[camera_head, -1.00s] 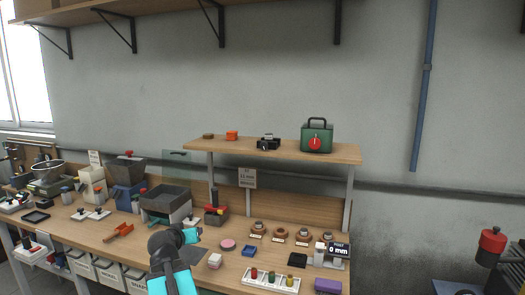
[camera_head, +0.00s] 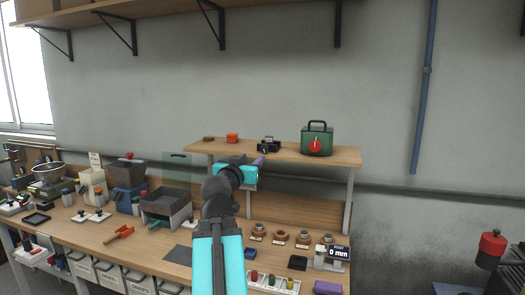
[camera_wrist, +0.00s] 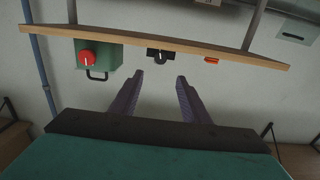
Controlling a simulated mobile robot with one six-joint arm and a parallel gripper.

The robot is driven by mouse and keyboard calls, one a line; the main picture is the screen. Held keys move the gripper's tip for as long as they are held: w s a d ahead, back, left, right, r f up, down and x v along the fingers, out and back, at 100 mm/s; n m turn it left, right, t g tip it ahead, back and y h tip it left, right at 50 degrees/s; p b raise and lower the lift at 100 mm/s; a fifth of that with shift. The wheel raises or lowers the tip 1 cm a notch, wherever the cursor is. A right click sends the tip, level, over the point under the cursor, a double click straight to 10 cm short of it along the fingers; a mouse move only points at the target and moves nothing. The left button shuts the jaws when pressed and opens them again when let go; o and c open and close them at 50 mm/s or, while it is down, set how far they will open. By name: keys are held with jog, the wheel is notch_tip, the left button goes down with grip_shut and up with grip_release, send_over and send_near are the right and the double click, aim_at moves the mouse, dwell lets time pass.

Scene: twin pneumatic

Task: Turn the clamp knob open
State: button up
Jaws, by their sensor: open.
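A small black device (camera_head: 268,144) stands on the raised shelf (camera_head: 345,158). My gripper (camera_head: 260,161) is at the shelf's front edge, below the black device. In the wrist view my gripper (camera_wrist: 160,75) is open, its purple fingers apart and empty, pointing toward the black device.
An orange block (camera_head: 232,138) and a brown disc (camera_head: 209,139) lie on the shelf's left. The workbench (camera_head: 150,246) below is crowded with trays, blocks and ring-shaped parts. My arm blocks the view of part of the bench. The wall space above the shelf is clear.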

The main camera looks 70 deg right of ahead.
aim_at(264, 148)
jog(key=shift+d+r+p, duration=0.15)
jog(key=shift+d+p, duration=0.3)
jog(key=shift+p, duration=0.7)
jog(key=d+p, duration=0.1)
jog(key=p, duration=0.3)
jog(key=shift+w+d+p, duration=0.1)
jog(key=shift+d+p, duration=0.3)
jog(key=d+p, duration=0.1)
jog(key=d, duration=0.2)
jog(key=d+p, duration=0.1)
jog(key=d, duration=0.2)
jog(key=d+p, duration=0.2)
jog(key=d, duration=0.2)
jog(key=shift+w, duration=0.35)
jog(key=shift+d+f, duration=0.2)
jog(key=shift+d, duration=0.4)
jog(key=c, duration=1)
